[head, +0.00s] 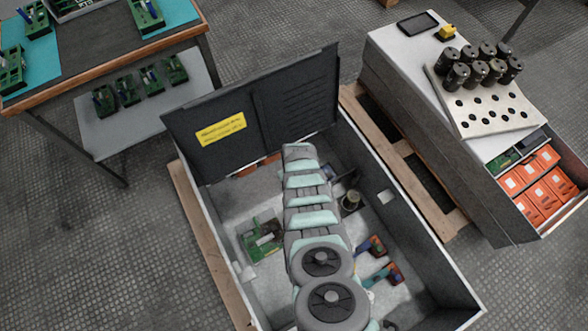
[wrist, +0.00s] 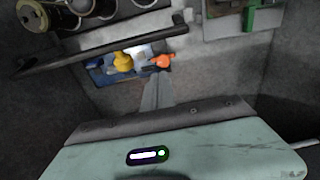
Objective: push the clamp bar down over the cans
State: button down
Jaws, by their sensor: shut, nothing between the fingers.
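My gripper (wrist: 157,88) is shut and empty in the wrist view, its narrow fingers pointing away into the open cabinet. A long dark bar (wrist: 105,44), apparently the clamp bar, crosses the upper left, ahead and left of the fingertips; I see no contact. Beyond it is a pale holder with round openings and a dark can (wrist: 48,14) at its left end. I cannot tell how high the bar is above the cans. In the head view my arm covers the gripper and most of the bar; one dark can (head: 351,201) shows beside the arm.
The cabinet's grey walls (head: 395,225) surround the arm, with its dark lid (head: 250,110) raised behind. Inside are a green board (head: 262,238) and orange-and-blue parts (head: 372,246). Several spare cans (head: 484,66) stand on a perforated plate at the right.

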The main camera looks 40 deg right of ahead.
jog(key=s+p, duration=0.2)
jog(key=s+f+p, duration=0.1)
jog(key=shift+s+a+f, duration=0.1)
jog(key=shift+s+a, duration=0.15)
jog(key=shift+s, duration=0.1)
